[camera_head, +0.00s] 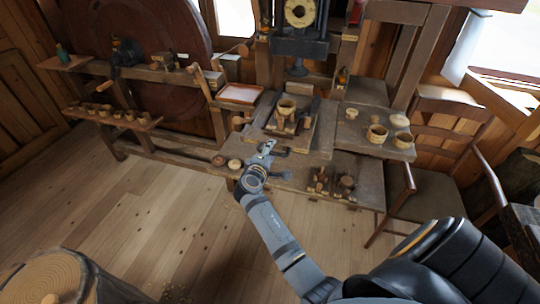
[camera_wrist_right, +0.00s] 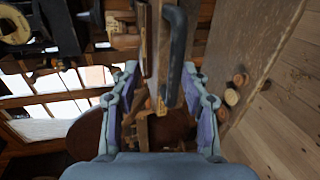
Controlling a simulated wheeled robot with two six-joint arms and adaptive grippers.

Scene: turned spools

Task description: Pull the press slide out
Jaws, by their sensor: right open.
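The press slide (camera_head: 299,133) is a wooden board on the bench under the dark press (camera_head: 299,46). A turned wooden cup (camera_head: 286,107) stands on it. My right gripper (camera_head: 268,147) is open at the front end of the slide. In the right wrist view a dark, curved bar handle (camera_wrist_right: 174,50) lies ahead of my right gripper (camera_wrist_right: 160,80), between the lines of its two fingers. The fingers are apart, with nothing clearly held. Whether either finger touches the handle cannot be told. My left gripper is not in view.
Wooden bowls (camera_head: 377,134) stand on the bench to the right. Small turned pieces (camera_head: 235,164) sit by the front edge, left of my gripper. A chair (camera_head: 425,190) stands at the right.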

